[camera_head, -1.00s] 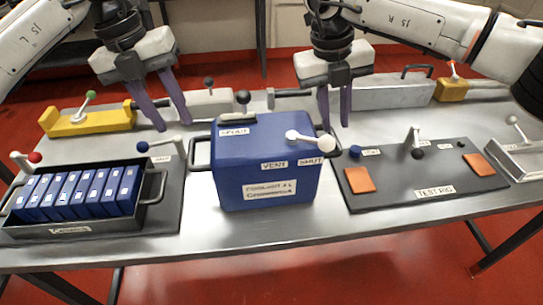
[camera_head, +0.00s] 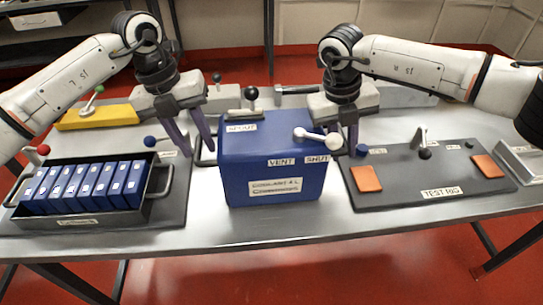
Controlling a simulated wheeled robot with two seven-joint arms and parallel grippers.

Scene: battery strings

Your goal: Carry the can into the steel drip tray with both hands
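The blue can (camera_head: 272,180) stands upright on the table in the middle, with SPOUT, VENT and SHUT labels and a white lever (camera_head: 316,135) on top. A dark side handle (camera_head: 201,161) shows at its left; its right handle is mostly hidden. My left gripper (camera_head: 200,150) is open, fingers apart, close to the left handle; I cannot tell whether it touches. My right gripper (camera_head: 350,150) points down by the can's right side; its fingers overlap or are partly hidden, so its opening is unclear. The steel drip tray (camera_head: 524,165) seems to be the metal piece cut off at the right edge.
A dark crate of several blue batteries (camera_head: 85,219) stands at left. The dark test rig board (camera_head: 410,180), with orange pads and a lever, lies between can and tray. A yellow fixture (camera_head: 95,118) and grey blocks line the back. Bare table runs along the front.

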